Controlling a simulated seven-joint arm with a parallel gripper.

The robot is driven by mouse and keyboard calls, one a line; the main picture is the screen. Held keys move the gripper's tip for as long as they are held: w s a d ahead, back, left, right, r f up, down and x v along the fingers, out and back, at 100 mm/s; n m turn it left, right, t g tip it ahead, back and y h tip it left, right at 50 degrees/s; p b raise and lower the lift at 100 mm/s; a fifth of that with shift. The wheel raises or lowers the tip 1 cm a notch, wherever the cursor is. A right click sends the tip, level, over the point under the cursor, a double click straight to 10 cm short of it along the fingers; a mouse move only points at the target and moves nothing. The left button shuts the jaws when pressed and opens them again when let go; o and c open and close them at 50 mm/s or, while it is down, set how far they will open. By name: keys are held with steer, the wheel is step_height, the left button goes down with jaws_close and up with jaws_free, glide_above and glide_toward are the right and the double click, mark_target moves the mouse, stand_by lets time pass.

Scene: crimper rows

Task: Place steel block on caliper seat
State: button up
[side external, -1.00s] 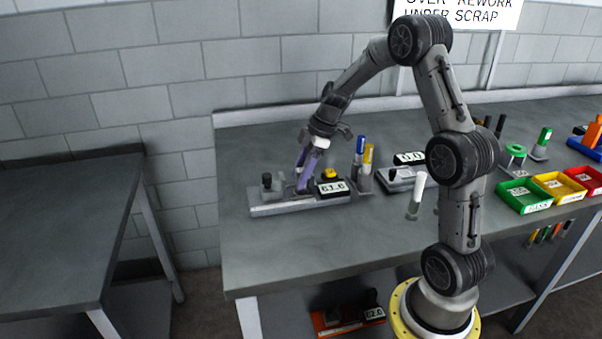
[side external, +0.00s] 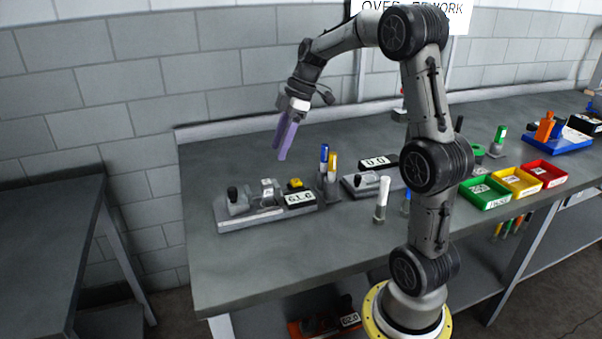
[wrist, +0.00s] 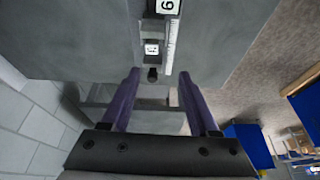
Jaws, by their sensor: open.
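My gripper (side external: 284,152) is raised above the left caliper fixture. Its two purple fingers are apart and empty, as the wrist view (wrist: 160,76) also shows. A small grey steel block (side external: 267,187) with a white label sits on the fixture's base (side external: 250,221), between a dark knob (side external: 233,194) on the left and the display (side external: 299,199), which seems to read 61.6. The labelled block also shows beyond the fingertips in the wrist view (wrist: 152,48). I cannot tell exactly how the block meets the caliper seat.
Blue and yellow markers (side external: 328,165) stand right of the fixture. A second gauge (side external: 372,180) reads 0.0, with a white-capped marker (side external: 382,198) in front. Green (side external: 486,193), yellow (side external: 516,181) and red (side external: 545,173) bins stand farther right. The bench's left front is clear.

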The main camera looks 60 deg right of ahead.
steer(key=s+a+r+m+h, duration=0.1)
steer(key=s+a+r+m, duration=0.1)
steer(key=s+a, duration=0.4)
steer(key=s+a+r+m+h, duration=0.1)
steer(key=s+a+r+m, duration=0.15)
steer(key=a, duration=0.55)
steer(key=s+a+f+m+t, duration=0.1)
steer(key=s+a+f+m, duration=0.1)
steer(key=s, duration=0.4)
steer(key=s+a+f+m+t+h, duration=0.1)
steer(key=s+a+m, duration=0.1)
steer(key=s, duration=0.4)
steer(key=shift+a+f+t, duration=0.3)
steer(key=shift+a+f, duration=0.05)
steer(key=shift+a, duration=0.1)
steer(key=shift+c, duration=0.2)
